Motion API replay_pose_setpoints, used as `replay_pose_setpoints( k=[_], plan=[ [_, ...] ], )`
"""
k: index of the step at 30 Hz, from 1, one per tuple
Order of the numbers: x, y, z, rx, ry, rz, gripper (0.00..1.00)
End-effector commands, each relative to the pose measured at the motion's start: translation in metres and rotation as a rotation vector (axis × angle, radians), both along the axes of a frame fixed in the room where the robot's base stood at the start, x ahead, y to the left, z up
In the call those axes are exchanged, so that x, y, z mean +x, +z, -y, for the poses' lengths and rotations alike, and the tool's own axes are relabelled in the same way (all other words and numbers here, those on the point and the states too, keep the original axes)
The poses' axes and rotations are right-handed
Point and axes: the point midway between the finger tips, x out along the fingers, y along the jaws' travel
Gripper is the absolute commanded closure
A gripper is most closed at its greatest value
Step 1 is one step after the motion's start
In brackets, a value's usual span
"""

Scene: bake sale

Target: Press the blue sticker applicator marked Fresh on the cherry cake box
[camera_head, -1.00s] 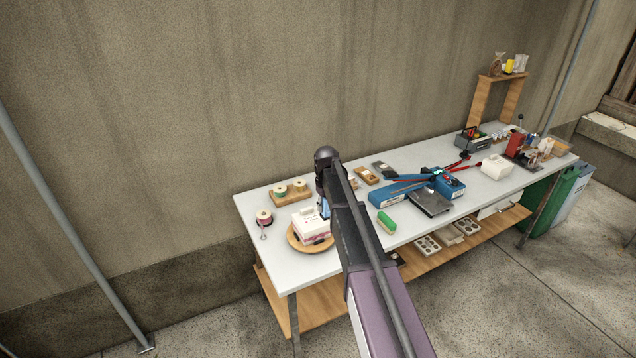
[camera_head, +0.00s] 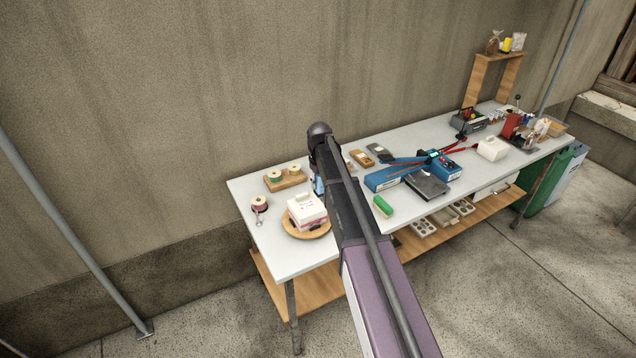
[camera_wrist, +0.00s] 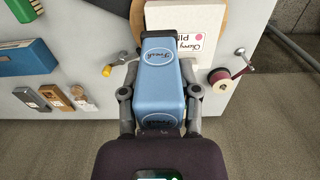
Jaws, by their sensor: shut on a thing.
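The blue sticker applicator (camera_wrist: 161,70), with "Fresh" in an oval on it, is held between the fingers of my gripper (camera_wrist: 160,85) in the wrist view. A bit of its blue side shows in the head view (camera_head: 318,186). The white cake box (camera_wrist: 205,15), with a label reading "Cherry" and a pink dot, lies just beyond the applicator and is partly covered by it. In the head view the box (camera_head: 307,211) sits on a round wooden board (camera_head: 297,233), left of my gripper. I cannot tell whether applicator and box touch.
A red ribbon spool (camera_head: 259,203) and a wooden holder with spools (camera_head: 285,181) stand to the left and behind. A green block (camera_head: 382,206), a blue device (camera_head: 381,180) and a dark scale (camera_head: 427,186) lie to the right. The table's front-left corner is clear.

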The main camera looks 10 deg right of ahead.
Motion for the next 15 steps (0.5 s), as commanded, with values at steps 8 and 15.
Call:
replay_pose_setpoints(
  k=[8,15],
  plan=[
    [0.000,-0.021,-0.001,0.000,0.001,0.000,1.00],
    [0.000,-0.040,-0.001,0.000,0.002,0.000,1.00]
  ],
)
